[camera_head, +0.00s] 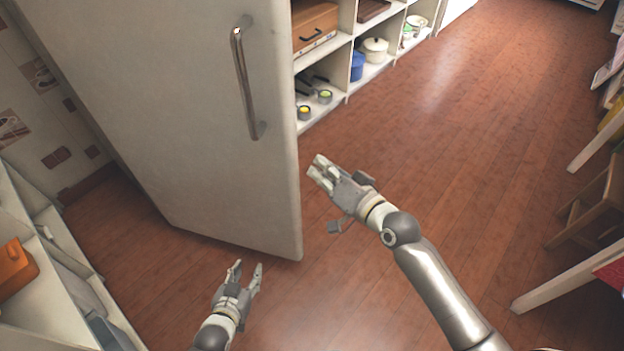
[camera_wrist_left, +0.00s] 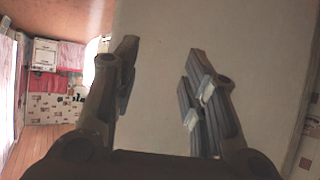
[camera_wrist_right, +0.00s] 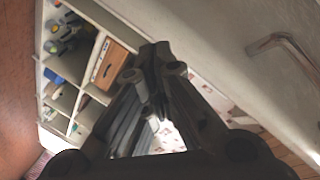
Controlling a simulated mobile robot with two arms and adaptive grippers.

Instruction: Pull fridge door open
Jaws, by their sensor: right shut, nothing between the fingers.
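The fridge door (camera_head: 185,110) is a large pale panel at the upper left of the head view, with a metal bar handle (camera_head: 244,85) near its right edge. The handle also shows in the right wrist view (camera_wrist_right: 290,50). My right gripper (camera_head: 319,170) is shut and empty, just right of the door's edge and below the handle, apart from it. My left gripper (camera_head: 247,268) is open and empty, below the door's lower edge in the head view. The pale door (camera_wrist_left: 165,60) fills the space behind its fingers in the left wrist view. Whether the door stands ajar I cannot tell for certain.
White shelves (camera_head: 335,105) with pots and a brown case (camera_head: 314,24) stand behind the door's right edge. Another shelf unit (camera_head: 60,270) is at lower left. A wooden stool (camera_head: 590,205) stands at the right. The wooden floor (camera_head: 450,130) between is clear.

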